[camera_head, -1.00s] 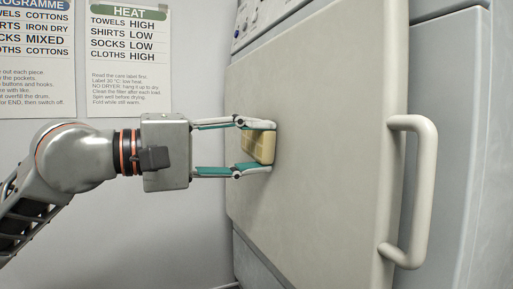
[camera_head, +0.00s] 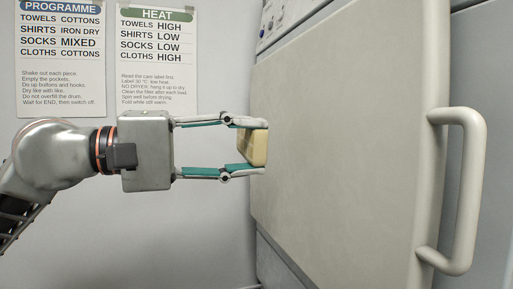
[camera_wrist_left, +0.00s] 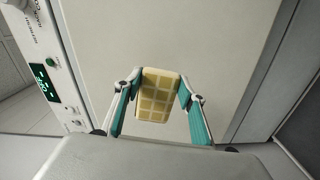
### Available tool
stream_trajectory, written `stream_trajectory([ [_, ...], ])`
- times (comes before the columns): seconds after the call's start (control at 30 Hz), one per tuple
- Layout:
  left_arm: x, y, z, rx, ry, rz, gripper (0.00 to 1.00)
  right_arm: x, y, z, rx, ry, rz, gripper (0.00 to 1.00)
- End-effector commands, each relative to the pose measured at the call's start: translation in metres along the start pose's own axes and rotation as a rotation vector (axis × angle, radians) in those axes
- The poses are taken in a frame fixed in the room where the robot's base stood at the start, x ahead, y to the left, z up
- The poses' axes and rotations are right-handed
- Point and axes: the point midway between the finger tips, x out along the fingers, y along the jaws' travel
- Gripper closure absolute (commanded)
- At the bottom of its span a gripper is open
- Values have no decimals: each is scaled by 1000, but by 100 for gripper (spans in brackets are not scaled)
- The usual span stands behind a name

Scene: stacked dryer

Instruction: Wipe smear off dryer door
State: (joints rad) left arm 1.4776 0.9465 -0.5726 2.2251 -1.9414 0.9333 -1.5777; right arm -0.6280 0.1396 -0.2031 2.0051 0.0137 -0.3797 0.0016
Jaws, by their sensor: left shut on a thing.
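The pale dryer door (camera_head: 350,160) fills the middle and right of the head view. My left gripper (camera_head: 263,148) is shut on a yellowish block-shaped sponge (camera_head: 252,147) with a grid pattern. The sponge is upright between the fingers near the door's left edge; it appears against or very close to the door face, but I cannot tell whether it touches. In the left wrist view the sponge (camera_wrist_left: 158,97) sits between both fingers in front of the door (camera_wrist_left: 190,40). I can make out no clear smear; the sponge and gripper hide part of the door. My right gripper is not in view.
A large door handle (camera_head: 466,190) sticks out at the right. The control panel (camera_head: 282,15) is above the door, and its green display (camera_wrist_left: 45,84) shows in the wrist view. Two posters, PROGRAMME (camera_head: 60,60) and HEAT (camera_head: 157,65), hang on the wall at the left.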

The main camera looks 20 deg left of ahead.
Motion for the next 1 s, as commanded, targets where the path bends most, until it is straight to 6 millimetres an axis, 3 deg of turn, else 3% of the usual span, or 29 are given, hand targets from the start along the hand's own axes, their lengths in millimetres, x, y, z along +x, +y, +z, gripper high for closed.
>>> stream_trajectory([
  [0.27, -1, 0, 0, 0, 0, 0, 83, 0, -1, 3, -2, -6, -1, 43],
  [0.7, -29, -1, 0, -2, -1, -1, 83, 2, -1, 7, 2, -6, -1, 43],
  [1.0, -30, 0, 0, -1, -1, 0, 83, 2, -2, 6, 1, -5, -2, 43],
])
